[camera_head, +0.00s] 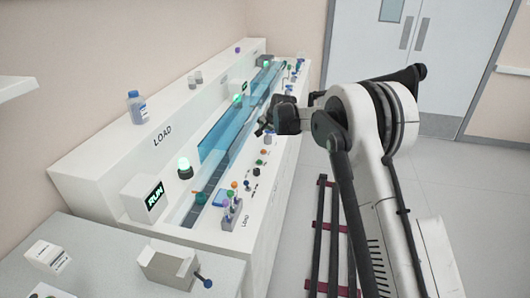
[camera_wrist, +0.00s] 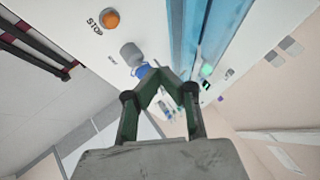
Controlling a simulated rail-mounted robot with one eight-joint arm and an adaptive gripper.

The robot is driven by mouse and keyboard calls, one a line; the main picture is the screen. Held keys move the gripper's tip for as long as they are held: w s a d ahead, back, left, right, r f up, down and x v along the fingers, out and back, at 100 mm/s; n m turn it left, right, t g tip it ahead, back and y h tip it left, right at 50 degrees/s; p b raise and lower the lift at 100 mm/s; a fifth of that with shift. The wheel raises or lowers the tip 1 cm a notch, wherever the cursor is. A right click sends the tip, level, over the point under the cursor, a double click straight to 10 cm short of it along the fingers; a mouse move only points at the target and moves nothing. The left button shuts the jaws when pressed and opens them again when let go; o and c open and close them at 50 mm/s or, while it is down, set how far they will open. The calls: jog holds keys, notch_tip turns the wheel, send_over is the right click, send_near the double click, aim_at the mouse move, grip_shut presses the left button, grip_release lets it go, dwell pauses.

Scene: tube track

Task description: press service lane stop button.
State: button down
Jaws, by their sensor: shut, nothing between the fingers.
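An orange round stop button (camera_wrist: 109,19) is on the white panel at the upper left of the wrist view, with the word STOP beside it. I cannot tell whether it belongs to the service lane. My gripper (camera_wrist: 160,78) is shut and empty, its green fingers meeting at the tips. In the wrist view the tips appear below and to the right of the button, apart from it. In the head view my gripper (camera_head: 264,127) is over the front part of the long white bench (camera_head: 265,215), hiding part of its control panel.
A grey knob (camera_wrist: 131,53) and a blue part (camera_wrist: 143,71) lie between button and fingertips in the wrist view. A clear blue cover (camera_head: 222,140) runs along the bench.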

aim_at(264, 151)
jog(key=shift+f, duration=0.1)
jog(key=shift+f+b, duration=2)
jog(key=shift+f, duration=2.3)
jog(key=shift+f+b, duration=0.4)
jog(key=shift+f, duration=0.05)
jog(key=shift+f+b, duration=0.35)
jog(key=shift+f, duration=0.15)
jog(key=shift+r, duration=0.1)
jog(key=shift+r+p, duration=0.3)
jog(key=shift+r, duration=0.55)
jog(key=shift+r+p, duration=0.9)
jog(key=shift+r, duration=1.6)
